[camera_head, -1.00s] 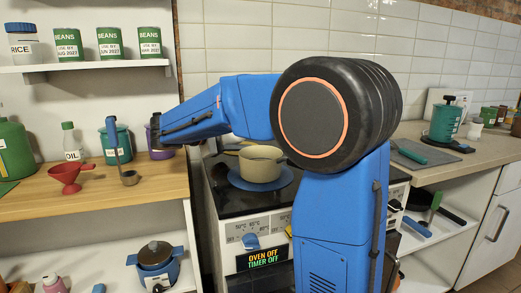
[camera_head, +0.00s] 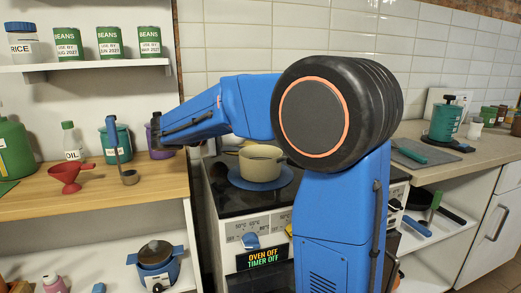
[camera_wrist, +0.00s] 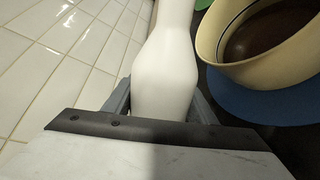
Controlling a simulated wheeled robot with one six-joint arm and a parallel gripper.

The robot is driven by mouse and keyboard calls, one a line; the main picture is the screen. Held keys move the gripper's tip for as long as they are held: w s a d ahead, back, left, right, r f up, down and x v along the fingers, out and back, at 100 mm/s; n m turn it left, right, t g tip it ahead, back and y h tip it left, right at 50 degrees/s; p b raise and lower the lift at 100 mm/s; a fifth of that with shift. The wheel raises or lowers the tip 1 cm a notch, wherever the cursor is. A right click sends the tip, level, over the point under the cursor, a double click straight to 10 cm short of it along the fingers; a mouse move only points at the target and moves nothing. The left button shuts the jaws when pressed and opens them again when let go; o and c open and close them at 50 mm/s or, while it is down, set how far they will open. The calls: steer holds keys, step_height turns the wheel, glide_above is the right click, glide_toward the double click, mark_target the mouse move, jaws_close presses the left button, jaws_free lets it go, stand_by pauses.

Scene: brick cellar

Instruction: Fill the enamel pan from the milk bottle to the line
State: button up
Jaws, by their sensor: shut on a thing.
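My gripper (camera_wrist: 158,112) is shut on the white milk bottle (camera_wrist: 168,75), with a grey finger on each side of it. The bottle narrows toward the top of the wrist view. Its mouth is out of frame, and I cannot tell its tilt. The cream enamel pan (camera_wrist: 215,45) is right of the bottle, apart from it in the picture. A dark line runs around the pan's inner wall, and its inside looks dark brown. In the head view the pan (camera_head: 262,165) stands on the stove; the gripper and bottle are hidden there.
The pan rests on a round blue base (camera_head: 284,178) on the black stove top (camera_head: 228,200). A white tiled wall (camera_wrist: 40,60) is close on the left of the wrist view. A wooden counter (camera_head: 90,190) with a ladle (camera_head: 130,177) and red funnel (camera_head: 70,173) lies left.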

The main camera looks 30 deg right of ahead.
steer(key=shift+w+f+m+t, duration=0.15)
steer(key=shift+m+t, duration=0.15)
steer(key=shift+m, duration=0.2)
stand_by(0.5)
steer(key=shift+s+d+r+m+p, duration=0.1)
steer(key=shift+s+r+m+p, duration=0.55)
steer(key=shift+p, duration=0.2)
stand_by(1.7)
steer(key=shift+r+m+t+p, duration=0.25)
steer(key=shift+r+t+p, duration=0.05)
steer(key=shift+r+t, duration=0.1)
stand_by(1.2)
steer(key=shift+w+f, duration=0.1)
steer(key=shift+f, duration=0.05)
steer(key=shift+w+a+f+n+g, duration=0.1)
steer(key=shift+w+f+n+g, duration=0.2)
steer(key=shift+f+n, duration=0.25)
steer(key=shift+w+a+f+n+g, duration=0.1)
steer(key=shift+w+f+n+g, duration=0.1)
steer(key=shift+w+f+n, duration=0.25)
steer(key=shift+s+d+r+n, duration=0.1)
steer(key=shift+s+r+n, duration=0.15)
steer(key=shift+s+n, duration=0.2)
